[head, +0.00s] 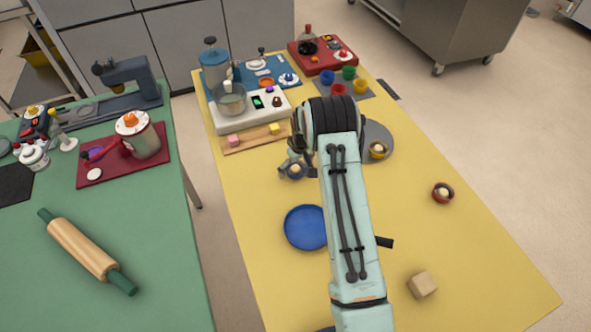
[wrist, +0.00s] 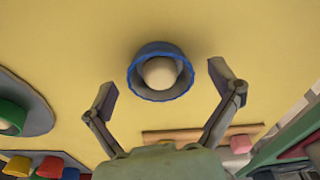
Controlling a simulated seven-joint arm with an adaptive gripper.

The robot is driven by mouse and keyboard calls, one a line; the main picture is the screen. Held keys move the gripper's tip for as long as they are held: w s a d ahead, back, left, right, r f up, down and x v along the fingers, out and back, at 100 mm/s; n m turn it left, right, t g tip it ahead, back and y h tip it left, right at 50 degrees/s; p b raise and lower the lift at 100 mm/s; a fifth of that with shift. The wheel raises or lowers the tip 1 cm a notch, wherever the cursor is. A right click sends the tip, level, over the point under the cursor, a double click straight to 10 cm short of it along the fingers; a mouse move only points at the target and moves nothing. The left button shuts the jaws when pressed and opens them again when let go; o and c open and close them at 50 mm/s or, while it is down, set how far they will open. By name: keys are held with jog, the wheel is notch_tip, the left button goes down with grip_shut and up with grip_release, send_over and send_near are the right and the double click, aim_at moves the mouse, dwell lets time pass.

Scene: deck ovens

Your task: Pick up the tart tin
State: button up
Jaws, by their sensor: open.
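A small round blue tin (wrist: 135,82) with a fluted rim, which looks like the tart tin, stands on the yellow table and holds a pale ball (wrist: 160,72). In the wrist view it lies between and slightly beyond my gripper's (wrist: 161,84) two spread fingers. Neither finger visibly touches it. In the head view the tin (head: 297,174) shows small beside my gripper (head: 291,161), partly covered by it. My gripper is open and empty. The height of the fingertips above the table is hard to tell.
A red cup (head: 443,198) with a ball stands to the right. Another small cup (head: 378,154) stands on a grey round plate (head: 384,133). A blue pan (head: 303,230) and a wooden block (head: 422,285) lie nearer. A wooden board (head: 240,143) and white appliance (head: 222,122) stand behind.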

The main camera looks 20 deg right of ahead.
jog(key=c, duration=1.3)
jog(key=shift+o, duration=0.2)
